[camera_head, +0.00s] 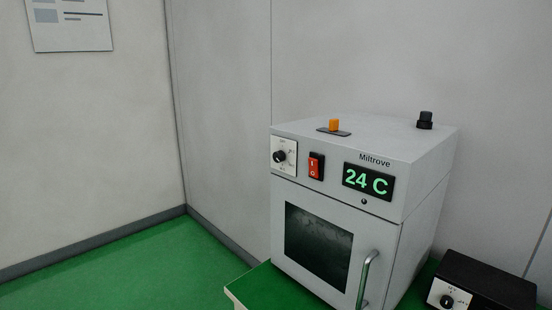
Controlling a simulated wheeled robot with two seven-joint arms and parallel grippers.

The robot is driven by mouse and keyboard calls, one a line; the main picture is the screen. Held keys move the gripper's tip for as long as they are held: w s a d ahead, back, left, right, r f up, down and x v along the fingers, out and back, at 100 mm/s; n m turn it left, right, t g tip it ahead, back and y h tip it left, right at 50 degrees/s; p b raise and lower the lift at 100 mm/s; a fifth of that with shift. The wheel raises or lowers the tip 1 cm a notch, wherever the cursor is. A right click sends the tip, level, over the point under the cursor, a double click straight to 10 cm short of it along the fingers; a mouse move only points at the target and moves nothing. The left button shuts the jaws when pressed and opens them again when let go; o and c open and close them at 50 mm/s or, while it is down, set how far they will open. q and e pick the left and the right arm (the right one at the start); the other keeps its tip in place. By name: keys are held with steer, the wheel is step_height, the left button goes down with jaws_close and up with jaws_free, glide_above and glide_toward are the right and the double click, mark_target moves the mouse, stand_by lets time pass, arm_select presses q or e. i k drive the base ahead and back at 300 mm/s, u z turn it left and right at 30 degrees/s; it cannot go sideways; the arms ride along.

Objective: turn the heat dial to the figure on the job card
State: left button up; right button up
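A grey oven (420,215) labelled Miltrove stands on a green-topped table. Its black dial (280,157) sits on a white plate at the upper left of the front; the marks on it are too small to read. A red rocker switch (316,166) is right of the dial. The display (368,181) shows 24 C in green. A second black dial (447,301) is on a black box at the lower right. A white sheet (69,24) hangs on the left wall; I cannot read it or tell whether it is the job card. Neither gripper is in view.
The oven door has a dark window (318,246) and a curved metal handle (367,280). An orange knob (334,125) and a black knob (425,119) are on its top. The black box (487,278) is close on the right. The green floor at left is clear.

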mark_target(279, 156)
steer(key=z, duration=1.65)
steer(key=k, duration=0.3)
steer(key=u, duration=1.05)
steer(key=k, duration=1.05)
steer(key=u, duration=1.4)
steer(key=i, duration=1.65)
steer(key=z, duration=0.65)
